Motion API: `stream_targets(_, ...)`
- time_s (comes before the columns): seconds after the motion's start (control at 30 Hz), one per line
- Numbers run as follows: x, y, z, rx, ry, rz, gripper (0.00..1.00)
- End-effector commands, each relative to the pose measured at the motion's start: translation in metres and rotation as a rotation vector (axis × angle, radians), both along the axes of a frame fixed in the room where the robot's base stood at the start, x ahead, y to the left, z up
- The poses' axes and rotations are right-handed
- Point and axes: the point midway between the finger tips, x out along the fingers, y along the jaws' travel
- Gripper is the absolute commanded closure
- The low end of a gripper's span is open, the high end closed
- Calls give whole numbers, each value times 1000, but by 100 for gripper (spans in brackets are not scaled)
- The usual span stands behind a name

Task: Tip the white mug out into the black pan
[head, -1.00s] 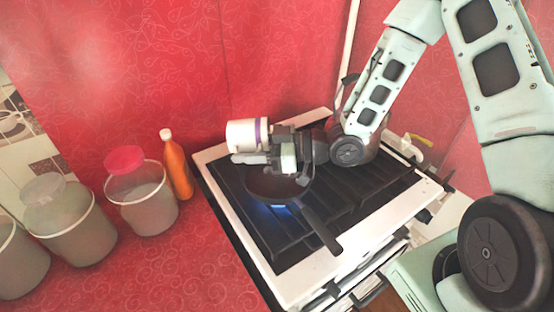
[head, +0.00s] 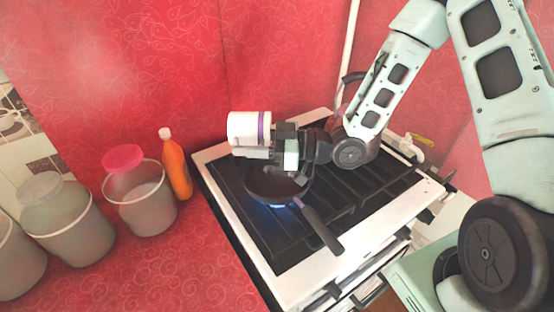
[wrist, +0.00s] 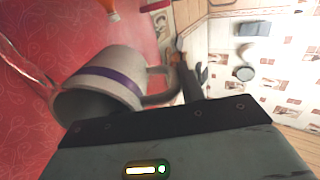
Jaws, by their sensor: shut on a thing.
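The white mug (head: 247,128) with a purple band lies on its side in the air, above and slightly left of the black pan (head: 265,190). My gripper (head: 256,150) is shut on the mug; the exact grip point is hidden. In the wrist view the mug (wrist: 118,70) shows its handle at the right and its open mouth toward the lower left. No contents are visible coming out. The pan sits on the stove over a blue flame, its handle pointing to the lower right; my gripper and wrist cover part of it.
The black stove top (head: 350,205) has a white rim and clear grates to the right. An orange bottle (head: 175,167) and a bin with a pink lid (head: 140,200) stand left of the stove, with more bins further left. The red counter in front is bare.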

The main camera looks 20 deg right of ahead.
Motion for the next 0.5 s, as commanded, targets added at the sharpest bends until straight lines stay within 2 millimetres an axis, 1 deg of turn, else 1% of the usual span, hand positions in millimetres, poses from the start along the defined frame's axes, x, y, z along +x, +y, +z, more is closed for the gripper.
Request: stream_targets(0.5, 0, -1, 1, 68, -29, 0, 100)
